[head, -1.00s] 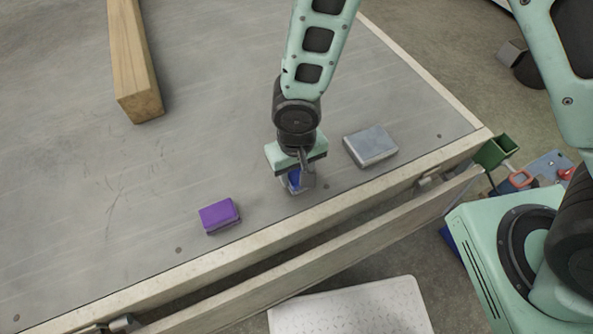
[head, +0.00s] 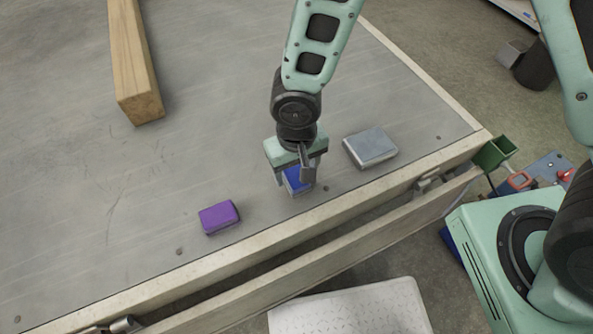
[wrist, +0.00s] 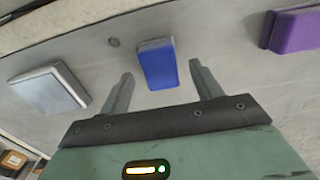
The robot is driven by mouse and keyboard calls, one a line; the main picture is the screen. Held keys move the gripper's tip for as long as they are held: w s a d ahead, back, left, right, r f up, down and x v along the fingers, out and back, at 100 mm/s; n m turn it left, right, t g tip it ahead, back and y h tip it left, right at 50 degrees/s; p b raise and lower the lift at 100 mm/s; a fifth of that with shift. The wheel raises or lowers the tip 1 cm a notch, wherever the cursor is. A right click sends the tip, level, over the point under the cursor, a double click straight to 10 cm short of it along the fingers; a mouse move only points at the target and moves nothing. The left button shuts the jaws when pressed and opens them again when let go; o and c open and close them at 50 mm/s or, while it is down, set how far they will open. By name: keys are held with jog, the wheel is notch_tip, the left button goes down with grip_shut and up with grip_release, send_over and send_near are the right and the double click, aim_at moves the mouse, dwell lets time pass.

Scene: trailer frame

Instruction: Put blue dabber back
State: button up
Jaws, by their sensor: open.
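The blue dabber (head: 297,180) lies on the grey trailer deck (head: 120,200) near its front edge. It also shows in the wrist view (wrist: 158,64), ahead of and between my fingers. My gripper (head: 294,176) is above the dabber with its fingers pointing down at it. In the wrist view my gripper (wrist: 160,82) is open and empty, one finger to each side of the dabber's line. The near finger partly hides the dabber in the head view.
A purple block (head: 219,217) lies to the left and a grey block (head: 371,147) to the right on the deck. A wooden beam (head: 135,65) lies at the back left. A green square-ended post (head: 496,152) stands at the deck's right corner.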

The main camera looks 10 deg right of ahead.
notch_tip(320, 180, up, 8)
jog(key=r+p, duration=0.1)
notch_tip(320, 180, up, 10)
jog(key=n, duration=0.2)
send_over(297, 174)
jog(key=s+d, duration=0.5)
jog(key=s+d+r+n, duration=0.2)
jog(key=s+d+r, duration=0.1)
jog(key=s, duration=0.3)
jog(key=shift+s+r+y, duration=0.15)
jog(key=shift+r+y, duration=0.15)
jog(key=shift+r, duration=0.2)
notch_tip(297, 174, up, 3)
jog(key=p, duration=0.3)
